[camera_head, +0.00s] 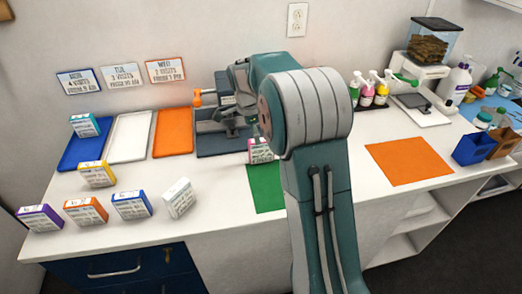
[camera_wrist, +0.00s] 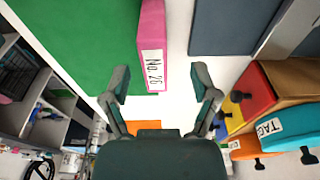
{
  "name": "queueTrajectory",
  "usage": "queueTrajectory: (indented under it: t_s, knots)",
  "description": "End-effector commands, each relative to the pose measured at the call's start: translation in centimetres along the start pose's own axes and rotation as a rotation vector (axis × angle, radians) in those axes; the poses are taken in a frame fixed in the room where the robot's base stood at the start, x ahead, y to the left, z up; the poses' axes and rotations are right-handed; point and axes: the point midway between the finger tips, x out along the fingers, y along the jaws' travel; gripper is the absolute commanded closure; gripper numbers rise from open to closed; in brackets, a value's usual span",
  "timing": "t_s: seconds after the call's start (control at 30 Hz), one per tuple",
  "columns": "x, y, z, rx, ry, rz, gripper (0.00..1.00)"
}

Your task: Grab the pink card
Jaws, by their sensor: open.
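The pink card (camera_head: 261,151) is a small box-like block with a white printed face. It stands on the white counter at the back edge of the green mat, beside my arm. In the wrist view the pink card (camera_wrist: 151,20) shows its pink edge and a white label reading "No 26". My gripper (camera_wrist: 160,75) is open and empty. Its two fingers lie either side of the card's near end in the picture, and I cannot tell how far beyond them the card is. In the head view my arm hides most of the gripper.
A dark grey-blue tray (camera_head: 216,145) with an orange-handled device stands just behind the card. Blue, white and orange (camera_head: 174,131) trays lie to the left, with several other cards in front. The green mat (camera_head: 265,189) is clear. An orange mat (camera_head: 408,161) lies right of my arm.

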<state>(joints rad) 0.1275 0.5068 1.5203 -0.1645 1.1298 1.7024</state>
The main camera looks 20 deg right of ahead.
Motion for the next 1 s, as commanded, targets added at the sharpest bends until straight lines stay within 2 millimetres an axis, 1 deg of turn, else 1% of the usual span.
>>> queueTrajectory:
  t_s: [0.03, 0.23, 0.4, 0.5, 0.6, 0.8, 0.83, 0.87, 0.9, 0.97, 1.0]
  knots:
    - [0.7, 0.0, -0.1, 0.001, 0.000, 0.002, 0.23]
    - [2.2, 0.2, -0.1, 0.000, 0.001, 0.001, 0.23]
    - [4.9, 0.7, -0.6, -0.001, 0.002, 0.003, 0.23]
    - [6.1, 0.6, -0.6, -0.001, 0.001, 0.001, 0.23]
    - [6.7, 0.6, -0.6, -0.001, 0.001, -0.001, 0.23]
    - [6.8, 0.6, -0.6, -0.001, 0.001, -0.002, 0.23]
    - [6.8, 0.6, -0.6, -0.001, 0.001, -0.002, 0.32]
    - [6.8, 0.6, -0.6, -0.001, 0.001, -0.002, 0.45]
    - [6.8, 0.6, -0.6, -0.001, 0.001, -0.002, 0.63]
    - [6.7, 0.6, -0.6, -0.001, 0.001, -0.002, 0.90]
    - [6.7, 0.6, -0.6, -0.001, 0.001, -0.002, 1.00]
